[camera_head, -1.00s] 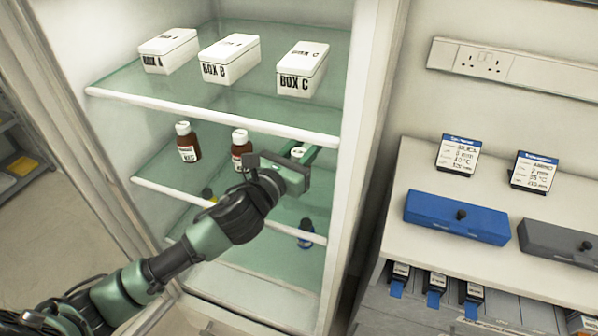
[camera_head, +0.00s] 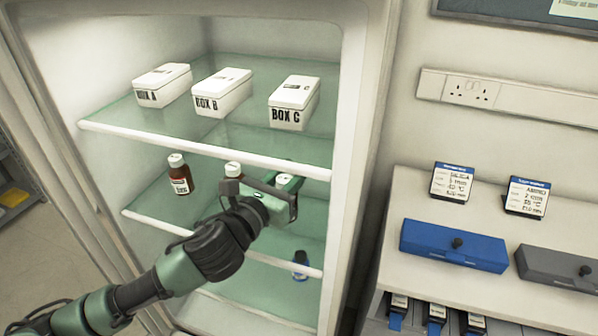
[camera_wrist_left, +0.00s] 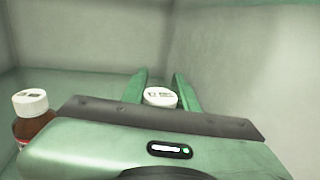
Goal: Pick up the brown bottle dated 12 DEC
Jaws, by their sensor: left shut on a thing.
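My left gripper (camera_head: 289,185) reaches into the open cabinet above the middle shelf. It is shut on a white-capped bottle (camera_head: 284,180). In the left wrist view the bottle's white cap (camera_wrist_left: 160,97) shows between the two green fingers (camera_wrist_left: 158,90). Its body and label are hidden, so I cannot read its date. A brown bottle (camera_head: 180,176) with a white cap and a white label stands at the left of that shelf. Another brown bottle (camera_head: 233,170) stands in the middle, mostly hidden by my gripper. My right gripper is not in view.
The upper shelf (camera_head: 210,145) carries white boxes A, B and C, close above my gripper. The cabinet's right wall (camera_head: 352,150) is near. A counter outside holds a blue box (camera_head: 453,246) and a grey box (camera_head: 560,268).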

